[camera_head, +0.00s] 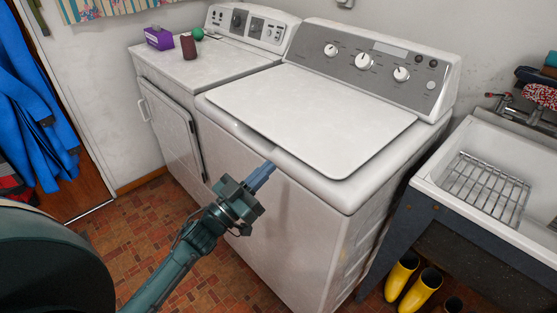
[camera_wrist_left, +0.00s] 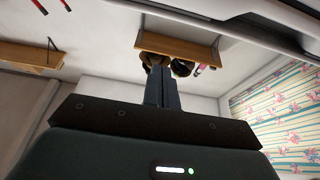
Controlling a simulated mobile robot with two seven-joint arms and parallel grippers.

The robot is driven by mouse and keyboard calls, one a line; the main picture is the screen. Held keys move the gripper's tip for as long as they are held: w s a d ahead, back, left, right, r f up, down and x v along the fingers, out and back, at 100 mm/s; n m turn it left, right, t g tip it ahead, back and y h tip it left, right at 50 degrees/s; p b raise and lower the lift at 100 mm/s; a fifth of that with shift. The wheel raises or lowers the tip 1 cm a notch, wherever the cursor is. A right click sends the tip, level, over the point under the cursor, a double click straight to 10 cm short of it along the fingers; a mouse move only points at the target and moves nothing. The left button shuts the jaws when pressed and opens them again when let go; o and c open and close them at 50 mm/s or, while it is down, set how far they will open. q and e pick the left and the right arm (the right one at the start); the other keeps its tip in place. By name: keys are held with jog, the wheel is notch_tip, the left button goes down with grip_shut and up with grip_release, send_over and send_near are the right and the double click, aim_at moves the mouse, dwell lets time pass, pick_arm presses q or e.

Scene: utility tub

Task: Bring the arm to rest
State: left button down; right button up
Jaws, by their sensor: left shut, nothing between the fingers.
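My left arm comes in from the bottom of the head view. Its gripper (camera_head: 262,176) is shut and empty, in front of the top-loading washer (camera_head: 245,205), near its front top edge. I cannot tell whether the fingertips touch the washer. The washer's lid (camera_head: 315,115) is closed. My right gripper is in neither view.
A dryer (camera_head: 170,115) stands left of the washer, with a purple box (camera_head: 159,38), a dark red can (camera_head: 188,47) and a green ball (camera_head: 197,34) on top. A utility tub (camera_head: 450,190) stands at right, yellow boots (camera_head: 420,291) below. Tiled floor (camera_head: 135,235) is clear left of the arm.

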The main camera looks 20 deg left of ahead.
pick_arm(q)
jog(key=shift+s+a+f, duration=0.2)
jog(key=shift+s, duration=0.3)
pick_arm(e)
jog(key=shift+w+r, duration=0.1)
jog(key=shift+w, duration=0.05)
